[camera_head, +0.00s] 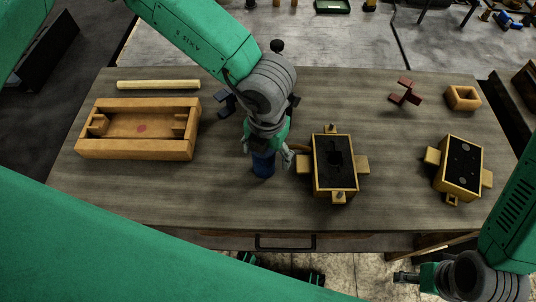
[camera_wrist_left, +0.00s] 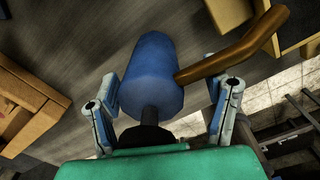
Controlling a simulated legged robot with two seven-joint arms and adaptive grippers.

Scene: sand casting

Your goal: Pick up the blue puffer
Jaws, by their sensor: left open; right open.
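The blue puffer (camera_head: 263,167) stands on the wooden table, left of the middle moulding box. It is a blue cylinder with a brown curved spout pointing right. In the left wrist view the puffer (camera_wrist_left: 152,72) sits between the fingers, with a dark neck toward the palm. My left gripper (camera_head: 267,156) is open above and around the puffer's upper part, one finger on each side. In the left wrist view gaps show between the fingers and the blue body. My right gripper (camera_head: 402,277) is open and empty at lower right, off the table's front edge.
The middle moulding box (camera_head: 317,178) with dark sand is close to the spout. Another sand-filled box (camera_head: 477,171) stands at right. A wooden tray (camera_head: 130,154) and a pale bar (camera_head: 158,85) lie at left. A dark red piece (camera_head: 405,93) and small wooden frame (camera_head: 462,106) lie back right.

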